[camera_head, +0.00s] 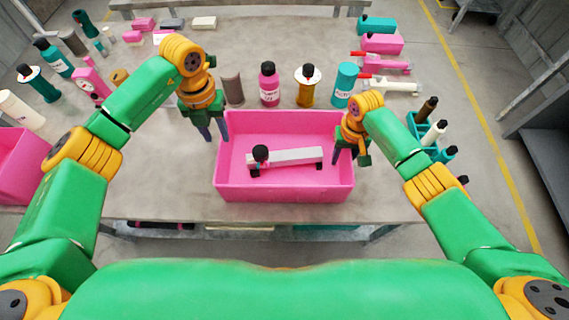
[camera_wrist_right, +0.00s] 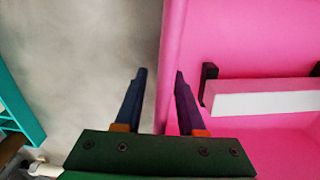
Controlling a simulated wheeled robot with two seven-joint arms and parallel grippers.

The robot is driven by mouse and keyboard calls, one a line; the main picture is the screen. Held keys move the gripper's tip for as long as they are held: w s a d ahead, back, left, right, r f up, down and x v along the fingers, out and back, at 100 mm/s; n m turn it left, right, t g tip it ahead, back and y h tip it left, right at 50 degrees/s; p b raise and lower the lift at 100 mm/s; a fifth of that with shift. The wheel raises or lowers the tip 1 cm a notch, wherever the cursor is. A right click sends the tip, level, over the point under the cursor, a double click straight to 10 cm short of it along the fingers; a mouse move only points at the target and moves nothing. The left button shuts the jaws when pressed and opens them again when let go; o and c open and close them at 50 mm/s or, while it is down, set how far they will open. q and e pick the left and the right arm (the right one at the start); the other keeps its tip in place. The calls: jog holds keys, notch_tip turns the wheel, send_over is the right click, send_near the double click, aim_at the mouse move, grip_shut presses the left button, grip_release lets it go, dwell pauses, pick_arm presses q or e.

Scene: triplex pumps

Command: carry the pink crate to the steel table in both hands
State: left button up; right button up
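The pink crate (camera_head: 285,193) stands on the near edge of a grey table (camera_head: 160,195), with a white-and-pink bar (camera_head: 295,158) on black feet and a small black-topped item (camera_head: 261,154) inside. My left gripper (camera_head: 215,131) is open at the crate's left wall, one finger outside and the other near the rim. My right gripper (camera_head: 347,156) is open at the right wall. In the right wrist view, its fingers (camera_wrist_right: 161,100) stand apart on either side of the crate's wall (camera_wrist_right: 174,45). I cannot tell which surface is the steel table.
Several bottles (camera_head: 269,84) stand just behind the crate. A teal rack with bottles (camera_head: 425,133) is to the right. Another pink crate (camera_head: 18,165) is at the left edge. A dark bench (camera_head: 545,150) stands at far right, beyond open floor with a yellow line (camera_head: 490,150).

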notch_tip(320, 180, up, 12)
dwell(0.6)
